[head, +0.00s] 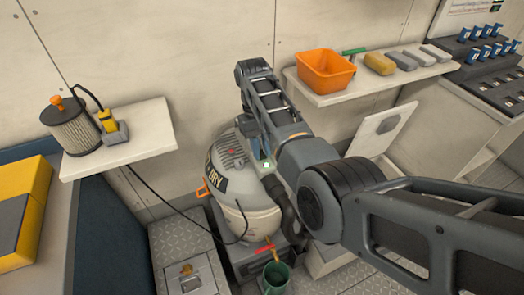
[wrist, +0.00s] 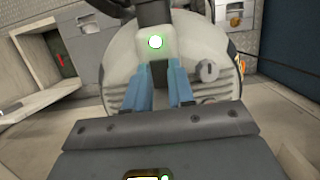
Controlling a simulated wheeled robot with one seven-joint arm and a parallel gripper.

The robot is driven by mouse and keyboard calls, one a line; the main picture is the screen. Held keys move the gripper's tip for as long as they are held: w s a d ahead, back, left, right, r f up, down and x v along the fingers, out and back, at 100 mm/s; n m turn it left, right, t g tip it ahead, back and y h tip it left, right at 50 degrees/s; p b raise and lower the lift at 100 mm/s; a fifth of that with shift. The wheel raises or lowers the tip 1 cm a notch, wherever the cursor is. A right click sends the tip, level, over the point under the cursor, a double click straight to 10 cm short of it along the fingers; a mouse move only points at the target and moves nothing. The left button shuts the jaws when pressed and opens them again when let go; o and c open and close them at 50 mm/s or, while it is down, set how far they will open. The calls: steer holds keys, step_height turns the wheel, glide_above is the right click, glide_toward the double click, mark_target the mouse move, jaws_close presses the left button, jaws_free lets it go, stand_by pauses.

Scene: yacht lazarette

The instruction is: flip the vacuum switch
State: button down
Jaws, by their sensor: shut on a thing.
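The vacuum (head: 256,214) is a rounded, pale canister with a grey motor top and a dark label ending in "DRY". A grey knob (wrist: 207,70) sits just right of my fingers. I cannot tell whether that part is the switch. My arm hides much of the vacuum's right side in the head view.
A shelf (head: 139,147) at left holds a filter cartridge (head: 72,126) and a yellow-black device (head: 113,127). A right shelf (head: 335,93) holds an orange bin (head: 325,69) and several blocks. A green cup (head: 275,279) stands below the vacuum's red-handled tap. A dark hose curves beside the vacuum.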

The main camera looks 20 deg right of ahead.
steer(key=b, duration=0.1)
steer(key=g+b, duration=0.1)
steer(key=b, duration=0.1)
steer(key=shift+w+f+g, duration=0.3)
steer(key=shift+r+b, duration=0.1)
steer(key=shift+b, duration=0.4)
steer(key=shift+r+g, duration=0.15)
steer(key=shift+g, duration=0.15)
steer(key=c, duration=1)
jaws_free()
steer(key=shift+o, duration=0.2)
steer(key=shift+r, duration=0.1)
steer(key=shift+v, duration=3.8)
